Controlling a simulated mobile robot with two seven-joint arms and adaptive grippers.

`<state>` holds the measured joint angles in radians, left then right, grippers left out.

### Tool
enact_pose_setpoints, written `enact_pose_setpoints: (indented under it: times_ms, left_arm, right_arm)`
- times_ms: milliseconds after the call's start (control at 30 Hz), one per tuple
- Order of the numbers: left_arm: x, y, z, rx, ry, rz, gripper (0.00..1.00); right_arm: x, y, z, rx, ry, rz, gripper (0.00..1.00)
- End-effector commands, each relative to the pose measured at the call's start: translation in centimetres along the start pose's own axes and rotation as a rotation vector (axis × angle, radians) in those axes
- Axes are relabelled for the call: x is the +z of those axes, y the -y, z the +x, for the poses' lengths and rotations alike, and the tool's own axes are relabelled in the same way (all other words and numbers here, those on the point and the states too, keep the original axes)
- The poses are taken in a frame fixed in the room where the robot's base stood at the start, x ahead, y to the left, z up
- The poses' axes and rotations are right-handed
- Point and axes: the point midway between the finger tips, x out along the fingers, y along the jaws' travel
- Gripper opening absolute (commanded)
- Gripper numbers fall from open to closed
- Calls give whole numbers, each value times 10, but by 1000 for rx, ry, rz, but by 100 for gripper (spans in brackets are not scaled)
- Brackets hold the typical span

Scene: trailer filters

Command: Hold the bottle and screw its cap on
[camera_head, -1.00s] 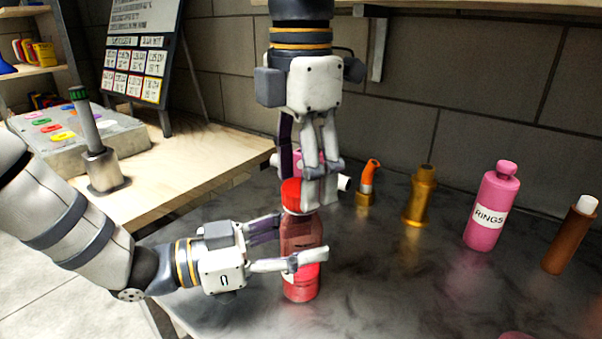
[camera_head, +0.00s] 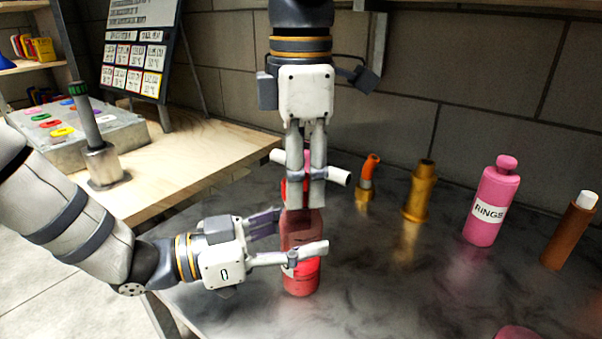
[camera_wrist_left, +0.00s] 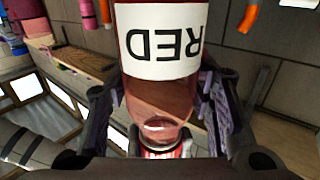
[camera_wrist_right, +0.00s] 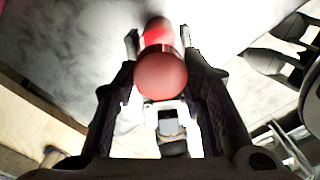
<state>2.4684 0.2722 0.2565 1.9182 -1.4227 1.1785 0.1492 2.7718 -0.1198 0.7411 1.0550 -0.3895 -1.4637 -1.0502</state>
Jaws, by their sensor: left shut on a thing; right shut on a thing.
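A red see-through bottle (camera_head: 300,275) stands upright on the dark table. My left gripper (camera_head: 300,232) is shut around its body from the left. In the left wrist view the bottle fills the middle, and its white label (camera_wrist_left: 162,42) reads RED upside down. My right gripper (camera_head: 305,200) points straight down above the bottle and is shut on the red cap (camera_head: 284,191) at the bottle's top. Its fingers hide most of the cap in the head view. In the right wrist view the round cap (camera_wrist_right: 162,76) sits between the fingers.
An orange-topped piece (camera_head: 368,170), a gold bottle (camera_head: 420,192), a pink RINGS bottle (camera_head: 491,205) and a brown tube (camera_head: 570,236) stand to the right. A partly hidden pink-and-white thing is behind my right gripper. A wooden bench (camera_head: 205,165) lies at the left.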

Motion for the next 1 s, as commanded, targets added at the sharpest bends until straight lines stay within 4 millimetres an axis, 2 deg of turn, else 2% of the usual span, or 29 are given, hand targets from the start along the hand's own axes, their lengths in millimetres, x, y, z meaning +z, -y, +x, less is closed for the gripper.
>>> enact_pose_setpoints:
  times_ms: [200,300,433,467,600,633,733,1000]
  left_arm:
    - [0,0,0,0,-1,0,0]
    - [0,0,0,0,-1,0,0]
    - [0,0,0,0,-1,0,0]
    - [0,0,0,0,-1,0,0]
    - [0,0,0,0,-1,0,0]
    - [0,0,0,0,-1,0,0]
    - [0,0,0,0,-1,0,0]
    - [0,0,0,0,-1,0,0]
  right_arm:
    - [0,0,0,5,5,938,4]
    - [0,0,1,6,3,1334,4]
    - [1,0,1,4,0,1699,4]
    - [0,0,1,4,1,1755,4]
    - [0,0,1,1,0,1757,4]
    - [0,0,1,1,0,1756,40]
    - [0,0,1,1,0,1755,61]
    - [0,0,1,0,0,1752,61]
